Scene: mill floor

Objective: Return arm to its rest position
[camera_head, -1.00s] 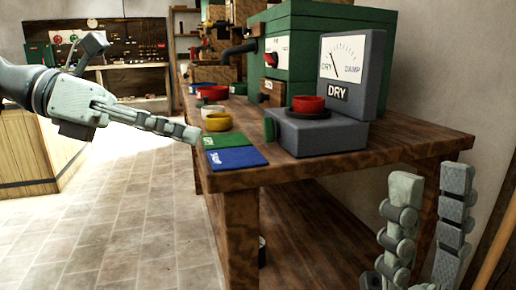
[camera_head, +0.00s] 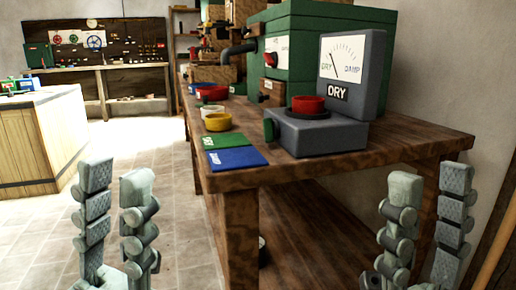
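My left gripper (camera_head: 116,180) is at the lower left of the head view, fingers pointing up. Its two fingers stand apart with nothing between them. It is in front of the wooden bench and to its left, over the tiled floor. My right gripper (camera_head: 430,185) is at the lower right, also pointing up, with its fingers apart and empty. It is in front of the bench's right end. The lower parts of both grippers are cut off by the bottom edge.
A wooden counter (camera_head: 40,145) stands left. Floor between is clear.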

